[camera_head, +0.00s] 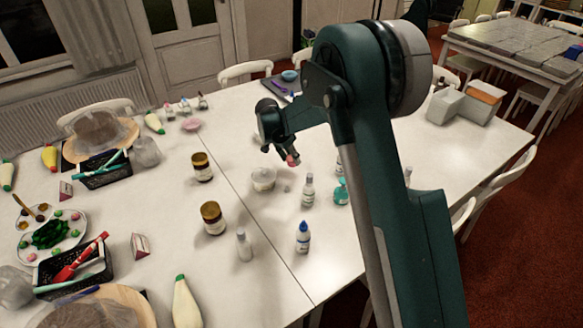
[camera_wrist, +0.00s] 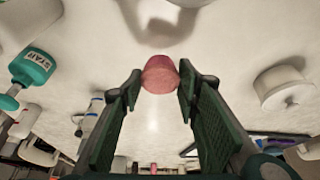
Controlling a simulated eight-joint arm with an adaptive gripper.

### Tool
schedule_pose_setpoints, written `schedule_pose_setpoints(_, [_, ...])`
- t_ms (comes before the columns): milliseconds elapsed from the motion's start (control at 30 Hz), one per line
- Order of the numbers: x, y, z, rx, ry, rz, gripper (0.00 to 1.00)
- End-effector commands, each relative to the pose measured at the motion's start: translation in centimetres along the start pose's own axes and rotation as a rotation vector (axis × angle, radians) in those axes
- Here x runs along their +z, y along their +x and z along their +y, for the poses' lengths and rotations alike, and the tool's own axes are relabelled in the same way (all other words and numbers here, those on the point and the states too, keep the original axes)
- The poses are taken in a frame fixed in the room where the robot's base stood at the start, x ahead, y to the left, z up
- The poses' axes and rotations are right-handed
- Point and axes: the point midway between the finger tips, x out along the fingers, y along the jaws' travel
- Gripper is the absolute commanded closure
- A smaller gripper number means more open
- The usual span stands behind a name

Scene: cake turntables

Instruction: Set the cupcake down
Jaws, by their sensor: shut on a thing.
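The cupcake (camera_wrist: 160,75) is a small pink, round piece between the fingertips in the wrist view. My gripper (camera_wrist: 157,82) is shut on it, one finger on each side. In the head view the cupcake (camera_head: 293,159) shows as a small pink spot at the tip of my gripper (camera_head: 289,155), over the white table (camera_head: 330,262). It appears held above the table; the exact height is hard to tell.
A white bowl-like container (camera_head: 263,179) stands close by. Several bottles, including a white one (camera_head: 308,190), a teal one (camera_head: 341,192) and a blue-capped one (camera_head: 303,237), stand nearer. Brown jars (camera_head: 202,167) are to the left. A dark tray (camera_head: 280,88) lies behind.

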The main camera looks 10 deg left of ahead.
Motion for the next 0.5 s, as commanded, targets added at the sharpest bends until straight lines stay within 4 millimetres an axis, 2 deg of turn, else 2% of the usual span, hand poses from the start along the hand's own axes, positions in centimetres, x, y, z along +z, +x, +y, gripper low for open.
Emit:
schedule_pose_setpoints(133, [0.37, 0.93, -0.03, 0.0, 0.0, 0.0, 0.8])
schedule_pose_setpoints(500, [0.46, 1.14, -0.02, 0.0, 0.0, 0.0, 0.8])
